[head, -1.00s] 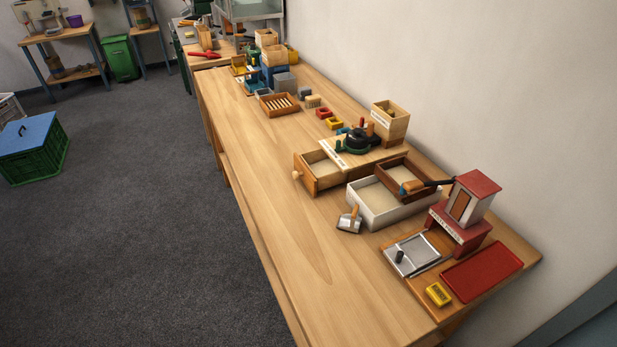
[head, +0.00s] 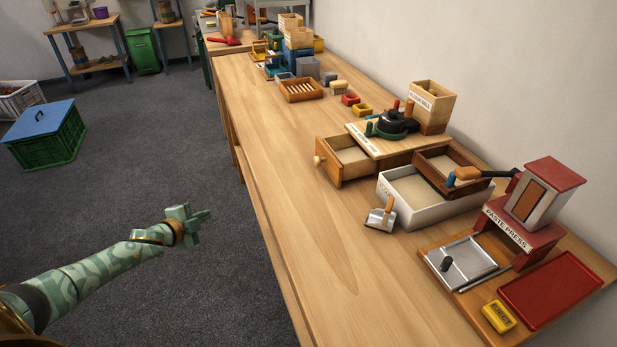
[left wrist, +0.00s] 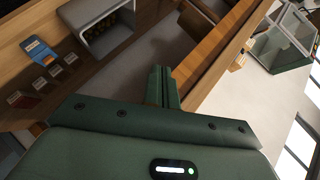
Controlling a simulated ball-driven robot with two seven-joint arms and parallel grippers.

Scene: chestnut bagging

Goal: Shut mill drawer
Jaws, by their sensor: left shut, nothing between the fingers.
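The mill (head: 392,122) stands on the wooden bench, with a dark round body on a pale labelled board. Its wooden drawer (head: 343,172) is pulled out towards the bench's front edge, with a round knob (head: 318,160) on its left face. The drawer's inside shows a pale bottom. My left gripper (head: 204,214) is shut and empty, over the floor left of the bench, well apart from the drawer. In the left wrist view its fingers (left wrist: 163,88) are together. My right gripper is not in view.
A white tray (head: 412,213) holding a brown box (head: 477,187) stands right of the drawer. A metal scoop (head: 380,217) lies in front of it. The paste press (head: 519,231) and a red tray (head: 550,290) stand nearer. The bench's front strip (head: 290,190) is clear.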

